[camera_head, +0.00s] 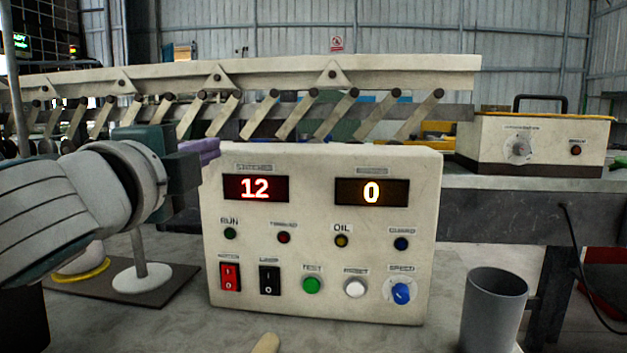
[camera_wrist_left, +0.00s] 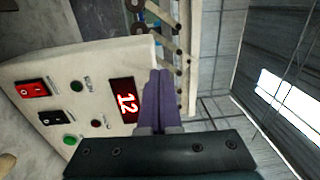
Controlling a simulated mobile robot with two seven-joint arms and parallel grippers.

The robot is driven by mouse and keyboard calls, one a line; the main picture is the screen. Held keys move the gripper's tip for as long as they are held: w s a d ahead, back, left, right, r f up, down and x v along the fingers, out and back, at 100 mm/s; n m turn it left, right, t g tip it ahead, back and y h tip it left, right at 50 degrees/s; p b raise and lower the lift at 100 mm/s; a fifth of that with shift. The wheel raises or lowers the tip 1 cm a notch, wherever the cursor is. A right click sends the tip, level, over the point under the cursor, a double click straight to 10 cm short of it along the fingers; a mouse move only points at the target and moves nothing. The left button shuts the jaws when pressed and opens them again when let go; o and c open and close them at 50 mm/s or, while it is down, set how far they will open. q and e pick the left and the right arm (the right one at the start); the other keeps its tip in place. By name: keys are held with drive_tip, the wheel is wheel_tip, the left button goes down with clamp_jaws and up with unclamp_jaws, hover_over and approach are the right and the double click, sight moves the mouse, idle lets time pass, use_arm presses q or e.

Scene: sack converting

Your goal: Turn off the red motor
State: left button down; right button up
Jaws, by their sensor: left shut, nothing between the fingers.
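The cream control panel (camera_head: 320,195) stands upright on the bench in the head view. Its red rocker switch (camera_head: 230,277), marked I and O, is at the lower left. It also shows in the left wrist view (camera_wrist_left: 33,89). A black rocker switch (camera_head: 269,281) sits to its right. The left display reads 12 and the right display reads 0. My left gripper (camera_head: 212,150) is shut and empty at the panel's upper left corner, above the red switch. Its purple fingers (camera_wrist_left: 158,100) lie together near the 12 display in the wrist view. My right gripper is not in view.
A grey cup (camera_head: 493,310) stands right of the panel. Green (camera_head: 312,285) and white (camera_head: 355,288) buttons and a blue knob (camera_head: 401,293) are on the panel's lower row. A white stand (camera_head: 141,275) is at left. A second box (camera_head: 535,145) sits at back right.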

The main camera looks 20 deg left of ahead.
sight(230, 285)
use_arm(q)
drive_tip(key=shift+f, duration=0.1)
drive_tip(key=shift+g, duration=0.9)
drive_tip(key=s+d+f, duration=0.1)
drive_tip(key=s+f, duration=0.3)
drive_tip(key=f, duration=0.1)
drive_tip(key=s+d+f+b, duration=0.1)
drive_tip(key=s+f, duration=0.3)
drive_tip(key=f, duration=0.2)
drive_tip(key=s+d+f, duration=0.1)
drive_tip(key=s+f, duration=0.4)
drive_tip(key=f, duration=0.1)
drive_tip(key=shift+d+b, duration=0.3)
drive_tip(key=shift+d, duration=0.1)
drive_tip(key=shift+s+f, duration=0.3)
drive_tip(key=shift+s, duration=0.15)
drive_tip(key=shift+w, duration=0.15)
drive_tip(key=shift+w, duration=0.3)
drive_tip(key=b+x, duration=0.1)
drive_tip(key=x, duration=1.2)
drive_tip(key=shift+w+f, duration=0.15)
drive_tip(key=shift+f, duration=0.05)
